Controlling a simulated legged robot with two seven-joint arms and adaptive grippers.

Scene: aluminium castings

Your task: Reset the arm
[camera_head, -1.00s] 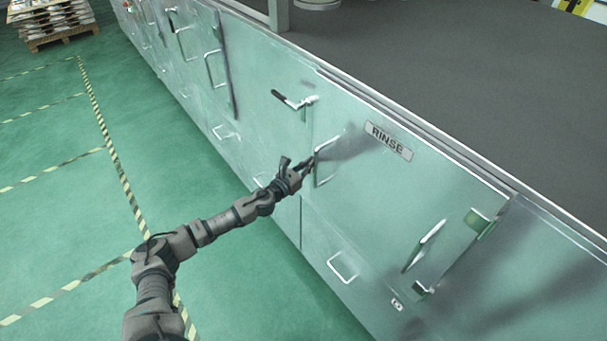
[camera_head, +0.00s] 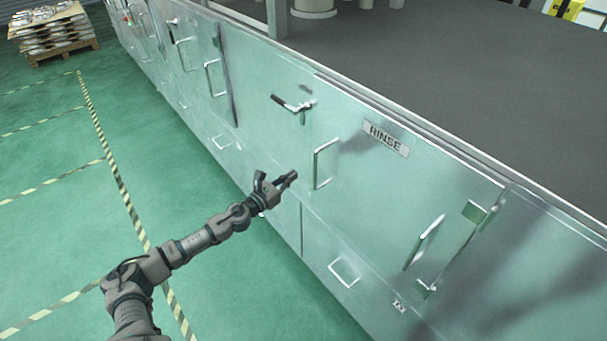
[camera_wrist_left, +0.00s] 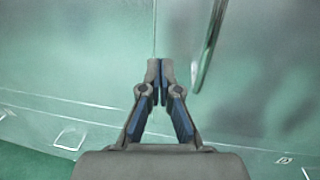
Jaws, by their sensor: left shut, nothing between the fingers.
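My left arm (camera_head: 215,232) reaches in from the lower left, partly stretched out in front of a metal cabinet front. My left gripper (camera_head: 291,176) is shut and empty, left of and apart from a vertical bar handle (camera_head: 316,165) on the door marked RINSE. In the left wrist view the fingertips (camera_wrist_left: 160,72) meet, with nothing between them. The bar handle (camera_wrist_left: 208,48) shows there to the right of the fingers. My right gripper is not in view.
The long cabinet (camera_head: 265,130) carries several handles, a black-tipped latch (camera_head: 292,104) and a RINSE label (camera_head: 386,138). A dark worktop (camera_head: 450,70) lies above. Green floor (camera_head: 60,190) with striped tape is clear at left. A loaded pallet (camera_head: 55,45) stands far left.

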